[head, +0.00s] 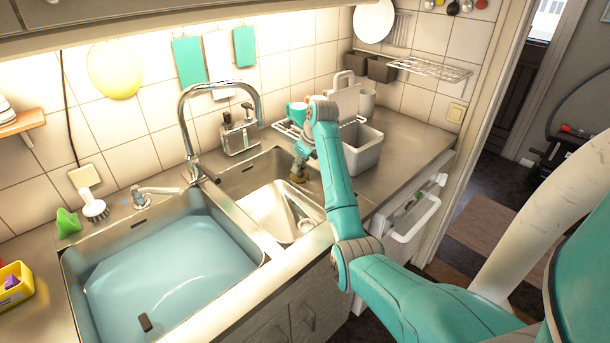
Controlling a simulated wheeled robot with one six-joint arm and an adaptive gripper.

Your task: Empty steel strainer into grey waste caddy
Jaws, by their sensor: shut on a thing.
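My gripper (299,171) points down into the back right part of the small right-hand sink basin. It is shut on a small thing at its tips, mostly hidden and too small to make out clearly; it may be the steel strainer. A brownish patch shows at the fingertips. I cannot tell whether the held thing touches the basin. An open grey box (364,157), which looks like the waste caddy, stands on the counter just right of the basin, beside my forearm. Its inside is only partly visible.
A tall curved tap (186,130) rises behind the sinks. The large left basin (165,262) holds bluish water. A wire rack (430,68) hangs on the back wall. A pale bin (415,218) hangs below the counter at right.

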